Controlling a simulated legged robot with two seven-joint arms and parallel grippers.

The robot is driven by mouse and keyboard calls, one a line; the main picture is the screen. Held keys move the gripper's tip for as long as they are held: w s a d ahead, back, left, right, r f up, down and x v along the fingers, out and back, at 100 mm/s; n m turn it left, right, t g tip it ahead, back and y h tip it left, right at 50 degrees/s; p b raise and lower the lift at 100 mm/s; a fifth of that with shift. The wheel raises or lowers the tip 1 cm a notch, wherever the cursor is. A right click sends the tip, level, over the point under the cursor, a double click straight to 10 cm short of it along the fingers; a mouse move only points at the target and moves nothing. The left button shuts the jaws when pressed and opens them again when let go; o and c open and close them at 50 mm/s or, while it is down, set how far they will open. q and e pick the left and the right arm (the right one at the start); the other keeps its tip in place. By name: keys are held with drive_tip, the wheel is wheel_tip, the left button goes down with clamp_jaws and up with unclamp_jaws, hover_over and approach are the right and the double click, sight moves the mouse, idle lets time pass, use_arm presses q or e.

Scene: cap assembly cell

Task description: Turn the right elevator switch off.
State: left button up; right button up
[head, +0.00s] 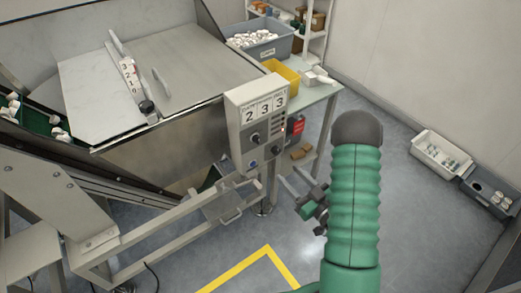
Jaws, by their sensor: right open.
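A grey control box (257,112) with number displays stands on a post near the middle of the head view. Its front carries dark rotary switches, one on the left of the face (255,138), and a blue button (253,164) low down. The labels are too small to read, so I cannot tell which one is the right elevator switch or how it is set. My right gripper (293,180) is open and empty, below and to the right of the box and apart from it. My green right arm partly hides the gripper. My left gripper is out of view.
A metal hopper (190,65) stands behind the box at left, and a metal frame (150,232) runs in front. A side table (318,93) carries a yellow bin (283,77). White and grey bins lie on the floor at right. Floor around my right arm is clear.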

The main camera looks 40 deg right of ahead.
drive_tip(key=b, duration=0.9)
approach(259, 143)
drive_tip(key=f, duration=0.1)
drive_tip(key=w, duration=0.6)
drive_tip(key=w+r, duration=0.1)
drive_tip(key=w, duration=0.2)
drive_tip(key=shift+w, duration=0.1)
clamp_jaws()
